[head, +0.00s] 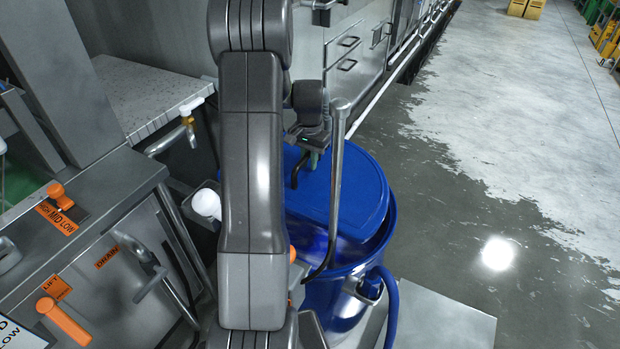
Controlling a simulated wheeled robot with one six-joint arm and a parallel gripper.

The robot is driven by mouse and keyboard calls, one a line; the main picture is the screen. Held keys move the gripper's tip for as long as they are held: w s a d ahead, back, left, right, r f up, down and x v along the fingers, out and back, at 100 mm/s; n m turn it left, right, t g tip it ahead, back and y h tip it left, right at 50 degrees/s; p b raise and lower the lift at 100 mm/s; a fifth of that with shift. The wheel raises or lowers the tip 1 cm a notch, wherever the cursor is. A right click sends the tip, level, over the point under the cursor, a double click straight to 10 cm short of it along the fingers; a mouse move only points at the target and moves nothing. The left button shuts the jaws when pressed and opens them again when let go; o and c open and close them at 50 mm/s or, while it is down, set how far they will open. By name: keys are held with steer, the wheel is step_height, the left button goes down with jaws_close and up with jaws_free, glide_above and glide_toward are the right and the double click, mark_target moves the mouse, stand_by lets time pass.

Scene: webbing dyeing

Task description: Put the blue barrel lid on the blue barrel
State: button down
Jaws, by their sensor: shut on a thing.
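The blue barrel (345,312) stands on the floor in the middle of the head view, partly hidden behind my arm. The blue barrel lid (350,188) is a flat blue disc above the barrel's mouth. It looks tilted and offset, with a dark gap between it and the barrel's rim at the front and right. My gripper (302,165) is over the lid's left part, shut on the lid's handle. The fingertips are small and partly hidden, and the lid's left edge is behind my arm.
A bent metal pipe (337,170) rises in front of the lid. A blue hose (391,310) hangs at the barrel's right side. A steel machine (100,240) with orange handles stands close on the left. The floor (480,180) to the right is clear.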

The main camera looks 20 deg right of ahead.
mark_target(309, 179)
steer(key=shift+f+p, duration=0.5)
steer(key=shift+f, duration=3.35)
steer(key=shift+f, duration=0.1)
steer(key=c, duration=1.4)
jaws_free()
steer(key=shift+o, duration=0.2)
step_height(309, 179, up, 12)
steer(key=shift+r+b, duration=0.1)
steer(key=shift+b, duration=0.85)
